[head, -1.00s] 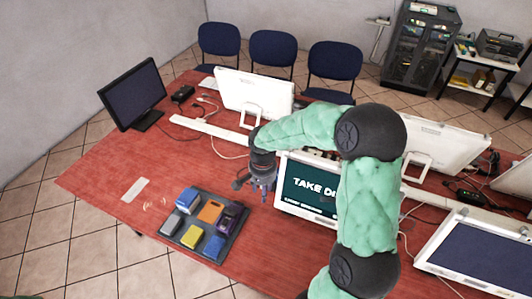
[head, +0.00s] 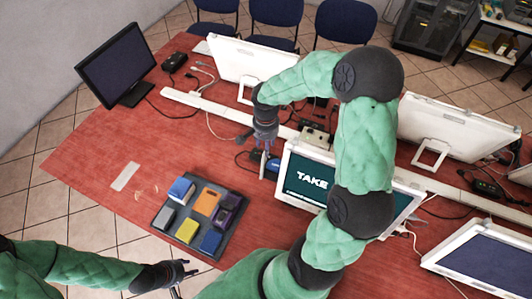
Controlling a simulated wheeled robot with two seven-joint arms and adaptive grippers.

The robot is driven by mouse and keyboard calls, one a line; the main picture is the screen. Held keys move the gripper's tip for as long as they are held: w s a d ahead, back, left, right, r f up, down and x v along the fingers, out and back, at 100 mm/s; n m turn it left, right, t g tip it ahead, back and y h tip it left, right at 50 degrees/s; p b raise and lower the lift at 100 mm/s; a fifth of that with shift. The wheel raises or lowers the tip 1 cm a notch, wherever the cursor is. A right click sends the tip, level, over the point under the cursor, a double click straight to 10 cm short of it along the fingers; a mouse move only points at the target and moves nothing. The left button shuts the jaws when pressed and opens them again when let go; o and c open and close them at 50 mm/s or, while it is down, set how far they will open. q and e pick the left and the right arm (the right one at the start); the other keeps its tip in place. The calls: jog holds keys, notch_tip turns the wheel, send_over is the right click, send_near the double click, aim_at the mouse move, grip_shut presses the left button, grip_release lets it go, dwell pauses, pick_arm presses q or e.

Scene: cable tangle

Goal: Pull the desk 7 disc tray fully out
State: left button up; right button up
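A white all-in-one computer (head: 331,161) shows "TAKE" on its dark green screen, the rest hidden behind my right arm. I take it to be desk 7, but no number is readable. My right gripper (head: 266,153) points down at its left edge. A thin pale piece (head: 263,165), possibly the disc tray, shows at its fingertips. Whether the fingers hold it is too small to tell. My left gripper (head: 184,277) is low at the left, past the table's front edge, with its fingers apart and nothing visible between them.
A dark tray (head: 222,237) with several coloured blocks lies on the red table (head: 95,160) left of the computer. A black monitor (head: 117,66) stands far left. White computers, cables and a long white cable duct (head: 205,107) fill the back. The table's left part is mostly clear.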

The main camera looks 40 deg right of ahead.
notch_tip(320, 180, down, 7)
jog(key=shift+r+b, duration=0.1)
jog(key=shift+b, duration=0.2)
jog(key=shift+c, duration=0.3)
grip_shut()
